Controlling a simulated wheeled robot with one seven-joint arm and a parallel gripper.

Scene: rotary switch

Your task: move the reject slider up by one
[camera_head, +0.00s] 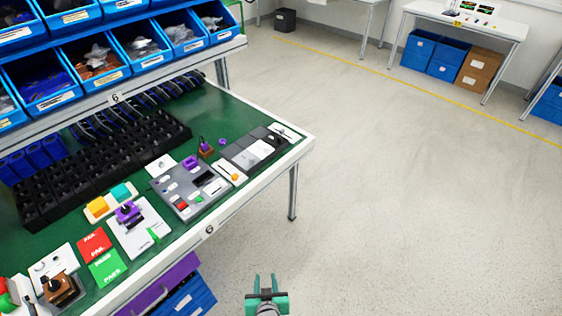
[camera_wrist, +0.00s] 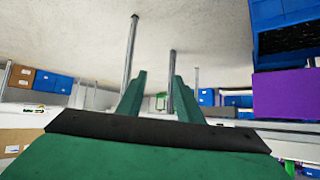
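My gripper (camera_head: 265,285) is low at the bottom of the head view, over the floor and to the right of the bench, apart from everything on it. Its two green fingers stand apart with nothing between them; the wrist view also shows the open fingers (camera_wrist: 160,95). A grey control panel (camera_head: 190,187) with small buttons, a dark display and a purple part lies on the green bench top. A white panel with an orange knob (camera_head: 234,177) lies to its right. I cannot tell which control is the reject slider; labels are too small to read.
The green-topped bench (camera_head: 245,112) holds a black rack (camera_head: 100,165), red and green cards (camera_head: 95,245) and several other devices. Blue bins (camera_head: 90,60) stand on a shelf above. Purple and blue bins (camera_head: 185,297) sit under the bench edge, left of my gripper. The floor to the right is clear.

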